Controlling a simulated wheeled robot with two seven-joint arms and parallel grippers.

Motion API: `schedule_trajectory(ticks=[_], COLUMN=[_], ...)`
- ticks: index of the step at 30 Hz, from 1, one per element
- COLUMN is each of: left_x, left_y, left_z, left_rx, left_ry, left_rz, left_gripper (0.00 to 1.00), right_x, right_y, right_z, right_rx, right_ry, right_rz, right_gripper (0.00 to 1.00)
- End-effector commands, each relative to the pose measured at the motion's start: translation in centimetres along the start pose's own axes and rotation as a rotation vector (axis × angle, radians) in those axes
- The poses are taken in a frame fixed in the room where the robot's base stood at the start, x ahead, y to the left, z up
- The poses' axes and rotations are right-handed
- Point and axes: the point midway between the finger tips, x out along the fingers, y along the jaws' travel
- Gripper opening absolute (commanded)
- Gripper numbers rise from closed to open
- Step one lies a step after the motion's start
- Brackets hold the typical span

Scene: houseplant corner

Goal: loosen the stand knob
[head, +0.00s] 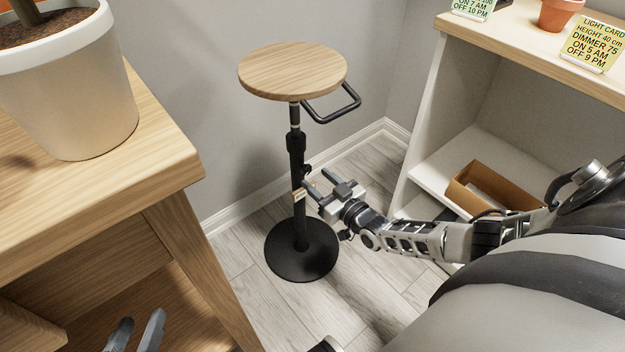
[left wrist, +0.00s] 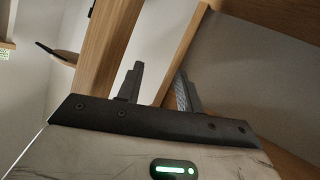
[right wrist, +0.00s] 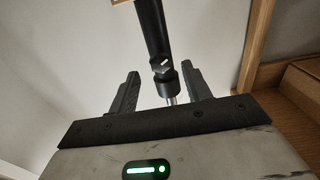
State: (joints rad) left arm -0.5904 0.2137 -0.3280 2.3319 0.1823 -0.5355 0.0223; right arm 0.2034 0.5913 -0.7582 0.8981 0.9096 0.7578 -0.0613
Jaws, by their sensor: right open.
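The plant stand has a round wooden top (head: 293,70), a black pole (head: 297,150) and a round black base (head: 301,250). Its small dark knob (head: 307,169) sits on the pole's side, just above a pale tag. My right gripper (head: 321,181) is beside the pole near knob height, open. In the right wrist view, the knob (right wrist: 162,72), with a white mark, appears between the spread fingers, with gaps on both sides; contact does not show. My left gripper (head: 137,334) is open and empty by the wooden table, low at the left; its spread fingers show in the left wrist view (left wrist: 157,82).
A wooden table (head: 150,125) with a large potted plant (head: 70,85) fills the left. A white shelf (head: 470,160) at the right holds a cardboard box (head: 490,188), a small terracotta pot (head: 558,14) and cards. A black handle (head: 335,112) juts from under the stand's top. Floor around the base is clear.

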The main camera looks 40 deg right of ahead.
Motion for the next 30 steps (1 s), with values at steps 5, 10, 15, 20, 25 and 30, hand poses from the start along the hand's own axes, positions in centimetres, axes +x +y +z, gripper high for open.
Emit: schedule_trajectory(ticks=[5, 10, 15, 20, 25, 30], left_x=[-0.1, -0.3, -0.5, -0.5, -0.5, -0.4], left_y=[0.3, 0.5, 0.6, 0.6, 0.6, 0.6], left_z=[-0.4, -0.8, -0.9, -0.8, -0.7, -0.5], left_rx=[0.004, 0.005, 0.002, 0.001, 0.002, 0.002], left_ry=[0.044, 0.063, 0.067, 0.064, 0.060, 0.053], left_rz=[0.014, 0.019, 0.021, 0.021, 0.021, 0.020], left_gripper=[0.36, 0.36, 0.36, 0.36, 0.36, 0.36], right_x=[2.3, 3.0, 3.0, 3.0, 3.0, 2.9], right_y=[0.0, 0.0, 0.0, 0.0, 0.0, 0.0], right_z=[0.2, 0.1, 0.0, 0.0, 0.0, 0.0], right_rx=[0.002, 0.001, 0.001, 0.001, 0.001, -0.012], right_ry=[0.001, -0.001, -0.002, -0.001, -0.001, -0.001], right_rz=[0.000, 0.000, 0.000, 0.000, 0.000, 0.000], right_gripper=[0.49, 0.49, 0.49, 0.24, 0.04, 0.04])
